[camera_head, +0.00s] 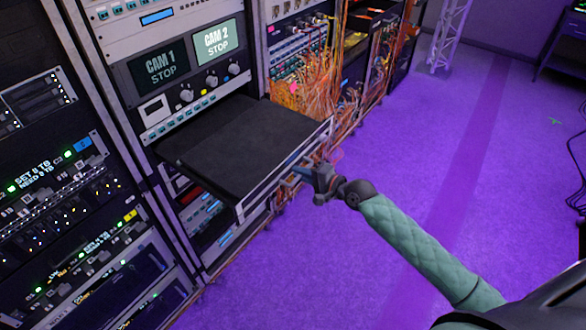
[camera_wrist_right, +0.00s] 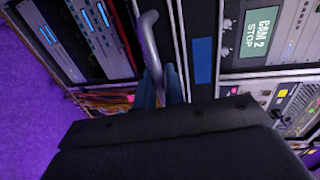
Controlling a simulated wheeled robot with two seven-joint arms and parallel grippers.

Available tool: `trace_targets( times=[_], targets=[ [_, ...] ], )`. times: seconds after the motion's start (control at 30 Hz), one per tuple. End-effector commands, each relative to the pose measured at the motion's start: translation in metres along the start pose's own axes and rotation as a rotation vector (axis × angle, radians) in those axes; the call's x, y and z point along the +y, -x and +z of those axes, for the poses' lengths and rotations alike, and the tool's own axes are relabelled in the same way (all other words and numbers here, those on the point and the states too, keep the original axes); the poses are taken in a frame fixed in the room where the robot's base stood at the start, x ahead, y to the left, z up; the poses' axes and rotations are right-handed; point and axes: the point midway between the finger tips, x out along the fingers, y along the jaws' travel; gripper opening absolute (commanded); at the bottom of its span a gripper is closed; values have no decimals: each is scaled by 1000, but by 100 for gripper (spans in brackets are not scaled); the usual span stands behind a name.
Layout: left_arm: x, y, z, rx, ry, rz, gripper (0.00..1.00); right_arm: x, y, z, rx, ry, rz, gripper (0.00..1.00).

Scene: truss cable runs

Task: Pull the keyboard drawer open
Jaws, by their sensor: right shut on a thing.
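The keyboard drawer (camera_head: 245,140) is a flat black tray with a pale metal front edge. It stands well out of the rack, below the CAM 1 and CAM 2 screens. My right gripper (camera_head: 303,173) is at the drawer's front, toward its right end, shut on the drawer handle. In the right wrist view, the grey metal bar of the handle (camera_wrist_right: 149,42) runs down to the blue fingers of my right gripper (camera_wrist_right: 160,88). The fingers partly hide the handle. The dark hand fills the lower part of that view. My left gripper is not in view.
The equipment rack (camera_head: 150,120) stands behind and left of the drawer. Orange cables (camera_head: 310,85) hang just beyond the drawer's right side. A white truss (camera_head: 447,35) stands at the back.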

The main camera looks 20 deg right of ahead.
Motion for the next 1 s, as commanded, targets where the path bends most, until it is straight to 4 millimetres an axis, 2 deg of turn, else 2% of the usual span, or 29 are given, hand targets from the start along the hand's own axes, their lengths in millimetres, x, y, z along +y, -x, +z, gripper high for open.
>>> trace_targets(
  times=[0.43,0.47,0.5,0.77,0.9,0.97,1.0],
  targets=[
    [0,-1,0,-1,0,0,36,2,4,0,0,-1,2,0],
    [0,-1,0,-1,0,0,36,2,4,0,0,-1,2,15],
    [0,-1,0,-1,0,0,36,2,4,0,0,-1,2,15],
    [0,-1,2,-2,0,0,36,2,4,0,0,-1,1,15],
    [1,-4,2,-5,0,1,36,4,12,0,0,-1,1,15],
    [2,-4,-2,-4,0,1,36,5,19,0,0,-1,2,15],
    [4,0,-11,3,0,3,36,5,24,0,0,0,2,15]
  ],
)
